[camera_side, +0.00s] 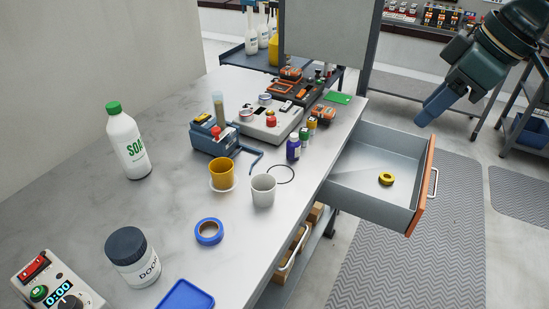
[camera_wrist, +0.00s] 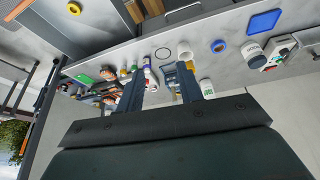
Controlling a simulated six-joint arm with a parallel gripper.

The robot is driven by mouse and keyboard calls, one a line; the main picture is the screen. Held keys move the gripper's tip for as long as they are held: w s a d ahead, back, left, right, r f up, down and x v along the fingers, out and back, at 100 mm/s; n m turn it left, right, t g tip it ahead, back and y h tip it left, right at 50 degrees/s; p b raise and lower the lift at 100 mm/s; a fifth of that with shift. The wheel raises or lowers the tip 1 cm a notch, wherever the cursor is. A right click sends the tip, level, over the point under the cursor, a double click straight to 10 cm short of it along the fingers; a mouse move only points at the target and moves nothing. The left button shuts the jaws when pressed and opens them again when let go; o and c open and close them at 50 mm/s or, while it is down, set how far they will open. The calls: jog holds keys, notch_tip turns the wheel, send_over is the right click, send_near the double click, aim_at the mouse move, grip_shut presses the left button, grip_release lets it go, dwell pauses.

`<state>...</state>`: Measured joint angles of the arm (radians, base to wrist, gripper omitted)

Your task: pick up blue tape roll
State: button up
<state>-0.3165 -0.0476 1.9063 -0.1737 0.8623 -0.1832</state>
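The blue tape roll (camera_side: 211,241) lies flat on the grey worktop in the side view, in front of the white cup (camera_side: 263,191). It also shows small in the wrist view (camera_wrist: 214,47), near the top right. My gripper (camera_side: 426,117) is at the upper right of the side view, raised above and beyond the open drawer, far from the roll. In the wrist view my gripper (camera_wrist: 160,84) has its two fingers spread apart with nothing held between them.
The white jar (camera_side: 134,262) and blue tray (camera_side: 186,297) lie near the roll. The orange cup (camera_side: 221,174) and soap bottle (camera_side: 128,143) stand farther back. The open drawer (camera_side: 350,190) juts out right, holding a yellow tape roll (camera_side: 386,179). Bare worktop surrounds the blue roll.

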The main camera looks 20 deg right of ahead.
jog(key=w+a+f+n+g+y, duration=0.1)
jog(key=w+a+f+n, duration=0.15)
jog(key=a, duration=0.45)
jog(key=w+a+f+n+g, duration=0.1)
jog(key=w+a+f+n, duration=0.2)
jog(key=a, duration=0.4)
jog(key=w+a+f+n, duration=0.1)
jog(key=a+f, duration=0.4)
jog(key=a, duration=0.3)
jog(key=a+f+n+g, duration=0.1)
jog(key=a+f+n, duration=0.1)
jog(key=a+f, duration=0.4)
jog(key=shift+w+a+y, duration=0.35)
jog(key=shift+a+y, duration=0.05)
jog(key=shift+a, duration=0.55)
jog(key=shift+f, duration=0.1)
send_over(210, 239)
jog(key=d, duration=0.3)
jog(key=shift+s+a+f, duration=0.1)
jog(key=shift+s+f, duration=0.05)
jog(key=shift+f, duration=1.8)
jog(key=shift+s+a+f, duration=0.1)
jog(key=shift+f, duration=1.8)
jog(key=shift+x, duration=2.6)
